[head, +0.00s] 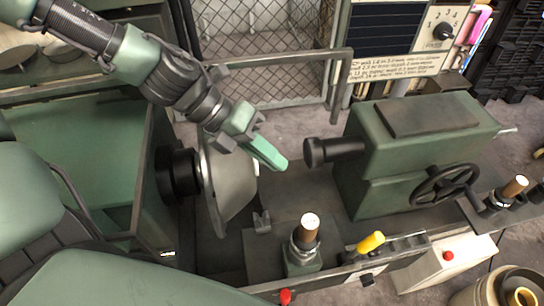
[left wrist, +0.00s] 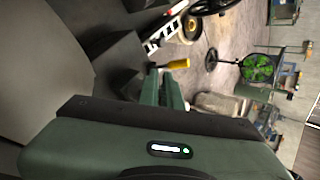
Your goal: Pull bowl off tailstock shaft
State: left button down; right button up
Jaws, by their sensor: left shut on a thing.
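The grey metal bowl (head: 233,180) stands on edge between the black chuck (head: 177,174) on the left and the tailstock (head: 415,150) on the right. Its side also fills the left of the left wrist view (left wrist: 42,75). The dark tailstock shaft (head: 338,150) points left, with a clear gap between its round end and the bowl. My left gripper (head: 258,148) is at the bowl's upper rim, shut on it, with a green finger showing in front. The exact contact is hidden by the gripper. My right gripper is not in view.
A tool post with a wooden-topped handle (head: 307,232) stands in front of the bowl. A yellow handle (head: 370,242) and a red button (head: 285,296) are on the front rail. A handwheel (head: 443,187) is on the tailstock. A mesh guard (head: 265,45) stands behind.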

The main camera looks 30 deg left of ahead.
pick_arm(q)
jog(key=shift+r, duration=0.4)
jog(key=shift+r+p, duration=3)
jog(key=shift+r, duration=1)
